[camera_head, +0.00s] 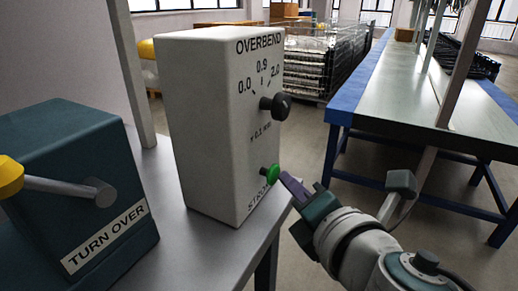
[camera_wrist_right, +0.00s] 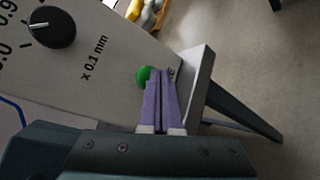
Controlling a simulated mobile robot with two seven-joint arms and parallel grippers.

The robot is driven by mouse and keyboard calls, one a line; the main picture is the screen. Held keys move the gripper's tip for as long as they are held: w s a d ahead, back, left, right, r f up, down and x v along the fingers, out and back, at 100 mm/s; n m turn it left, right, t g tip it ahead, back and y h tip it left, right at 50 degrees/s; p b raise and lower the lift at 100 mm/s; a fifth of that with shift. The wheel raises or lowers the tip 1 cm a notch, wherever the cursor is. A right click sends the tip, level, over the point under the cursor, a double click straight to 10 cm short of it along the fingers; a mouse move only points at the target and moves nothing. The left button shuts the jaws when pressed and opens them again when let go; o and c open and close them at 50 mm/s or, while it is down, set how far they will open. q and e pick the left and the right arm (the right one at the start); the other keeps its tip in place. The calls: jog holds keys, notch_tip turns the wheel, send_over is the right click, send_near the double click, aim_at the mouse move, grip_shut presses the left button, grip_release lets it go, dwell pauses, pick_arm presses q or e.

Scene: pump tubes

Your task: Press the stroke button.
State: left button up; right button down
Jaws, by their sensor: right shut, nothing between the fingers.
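The stroke button (camera_head: 271,173) is a green round knob low on the face of the white OVERBEND box (camera_head: 208,120), above the partly covered "STROKE" lettering. My right gripper (camera_head: 285,177) is shut and empty, with its purple fingertips right at the button in the head view. In the right wrist view the closed purple fingers (camera_wrist_right: 160,75) lie just beside the green button (camera_wrist_right: 143,76) and cover part of it. I cannot tell whether they touch it. My left gripper is not in view.
A black dial (camera_head: 276,105) sits above the button. A dark teal TURN OVER box (camera_head: 75,185) with a yellow-ended lever (camera_head: 60,186) stands at left on the grey metal table (camera_head: 190,250). A long blue-edged bench (camera_head: 400,110) is at back right.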

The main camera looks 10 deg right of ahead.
jog(key=shift+w+a, duration=0.3)
jog(key=shift+a, duration=0.2)
dwell(0.5)
jog(key=shift+s+d, duration=0.7)
jog(key=shift+d, duration=0.3)
jog(key=shift+s+d+p, duration=0.2)
jog(key=shift+s+d, duration=0.55)
jog(key=shift+d, duration=0.3)
jog(key=shift+s+d+p, duration=0.15)
jog(key=shift+s+d, duration=0.55)
jog(key=shift+d, duration=0.35)
